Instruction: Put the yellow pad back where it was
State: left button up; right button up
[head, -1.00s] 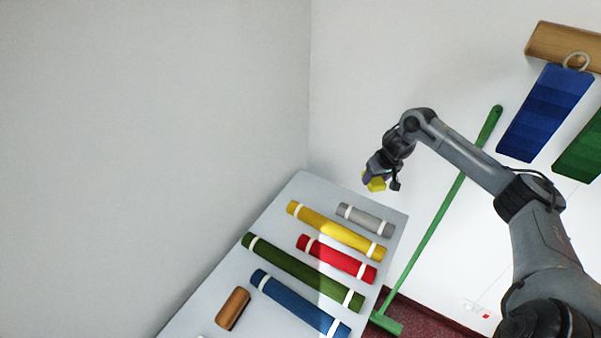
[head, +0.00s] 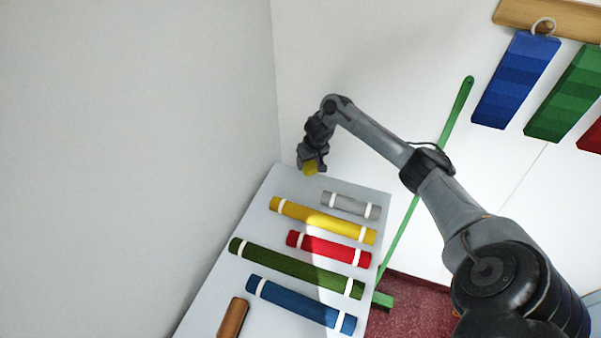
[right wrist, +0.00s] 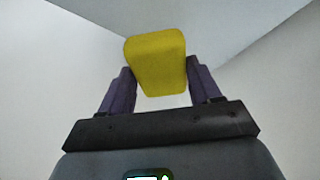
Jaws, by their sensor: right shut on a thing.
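The yellow pad (head: 310,169) is a small block held in my right gripper (head: 309,163), near the far left corner of the light grey counter (head: 213,290). In the right wrist view the pad (right wrist: 156,62) sits between the two dark fingers of my right gripper (right wrist: 160,85), which is shut on it. The pad's far end points toward the grey counter surface in that view. Whether the pad touches the counter cannot be told. My left gripper is not in view.
Rolls lie strapped on the counter: grey (head: 351,206), yellow (head: 322,221), red (head: 329,249), green (head: 296,268) and blue (head: 301,304). A brown wooden block (head: 233,318) is at the near left. A green broom (head: 430,170) leans behind. Swatch strips such as the blue one (head: 515,80) hang at right.

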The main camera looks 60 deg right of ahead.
aim_at(301, 178)
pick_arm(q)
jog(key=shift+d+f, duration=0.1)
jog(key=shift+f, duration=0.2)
pick_arm(e)
jog(key=w+f, duration=0.1)
jog(key=w+a, duration=0.1)
jog(key=shift+w+a+f, duration=0.1)
jog(key=shift+w+f, duration=0.3)
pick_arm(q)
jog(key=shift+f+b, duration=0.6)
jog(key=shift+b, duration=0.2)
pick_arm(e)
jog(key=shift+f, duration=2.1)
jog(key=o, duration=0.9)
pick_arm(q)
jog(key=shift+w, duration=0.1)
pick_arm(e)
jog(key=shift+o, duration=0.2)
jog(key=shift+r, duration=0.1)
